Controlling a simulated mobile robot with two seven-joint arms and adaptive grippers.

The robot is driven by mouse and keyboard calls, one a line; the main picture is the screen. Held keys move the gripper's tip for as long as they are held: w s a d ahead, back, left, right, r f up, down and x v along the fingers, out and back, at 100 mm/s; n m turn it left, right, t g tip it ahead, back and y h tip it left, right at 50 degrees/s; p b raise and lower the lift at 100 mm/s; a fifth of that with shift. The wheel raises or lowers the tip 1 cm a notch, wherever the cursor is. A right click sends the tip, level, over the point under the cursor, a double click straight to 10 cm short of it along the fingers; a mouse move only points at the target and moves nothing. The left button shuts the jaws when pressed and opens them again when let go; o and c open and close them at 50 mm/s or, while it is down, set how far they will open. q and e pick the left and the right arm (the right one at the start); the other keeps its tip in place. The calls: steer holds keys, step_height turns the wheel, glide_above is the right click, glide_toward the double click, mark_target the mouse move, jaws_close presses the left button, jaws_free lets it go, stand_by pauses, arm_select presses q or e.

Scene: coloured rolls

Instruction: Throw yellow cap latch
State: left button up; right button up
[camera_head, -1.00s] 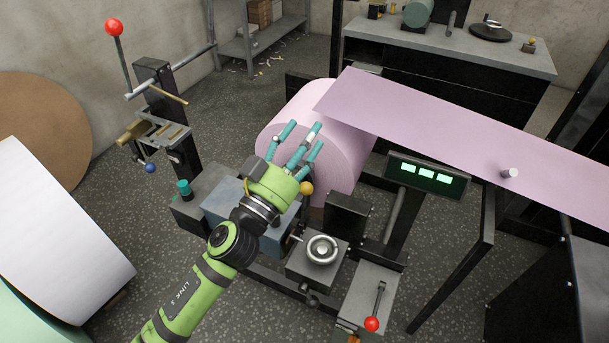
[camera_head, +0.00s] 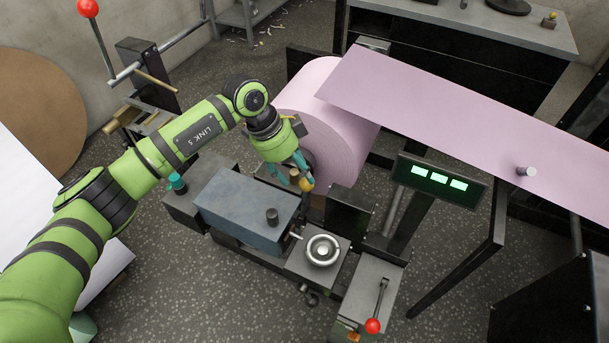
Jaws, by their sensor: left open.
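The yellow cap latch shows as a small yellow ball (camera_head: 307,185) beside the front face of the pink roll (camera_head: 345,130), above the grey-blue housing. My left gripper (camera_head: 298,178) has teal fingers pointing down at the yellow ball. The fingers are open and overlap the ball's left side in the picture. I cannot tell whether they touch it. The fingers hide part of the latch and of the roll's core.
A grey-blue box (camera_head: 242,205) with a dark knob lies below my wrist. A handwheel (camera_head: 322,250), a red-knobbed lever (camera_head: 373,325) and a green-lit display (camera_head: 438,180) stand nearby. A pink sheet (camera_head: 450,105) runs right. Another red-knobbed lever (camera_head: 88,8) is upper left.

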mark_target(304, 180)
arm_select(q)
steer(key=x, duration=0.3)
steer(key=shift+d+f+p, duration=0.2)
steer(key=shift+f+p, duration=0.05)
steer(key=shift+p, duration=0.05)
steer(key=shift+d+f, duration=0.15)
steer(key=shift+f, duration=0.15)
